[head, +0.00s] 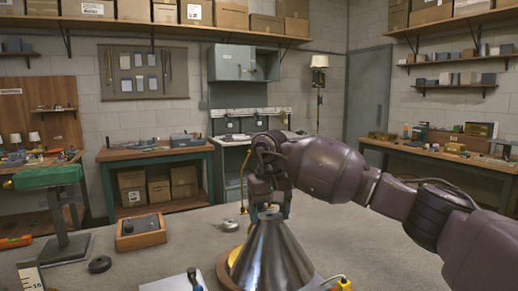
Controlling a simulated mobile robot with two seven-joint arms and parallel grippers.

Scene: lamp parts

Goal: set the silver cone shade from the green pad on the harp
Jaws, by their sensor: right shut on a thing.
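The silver cone shade (270,258) is upright at the bottom middle of the head view, wide end down. My right gripper (268,207) is at its narrow top and shut on it, with the arm coming in from the right. The shade stands over a brown wooden round piece (226,276), whose edge shows at its left. The harp cannot be made out, and the shade hides what is inside and behind it. I cannot make out a green pad on the table. My left gripper is not in view.
On the grey table (185,225) are a wooden box with a black top (140,232), a small metal disc (230,225) and a black knob (99,264). A green-topped stand (48,177) rises at the left. Yellow pieces lie close to the shade, one at right (343,284).

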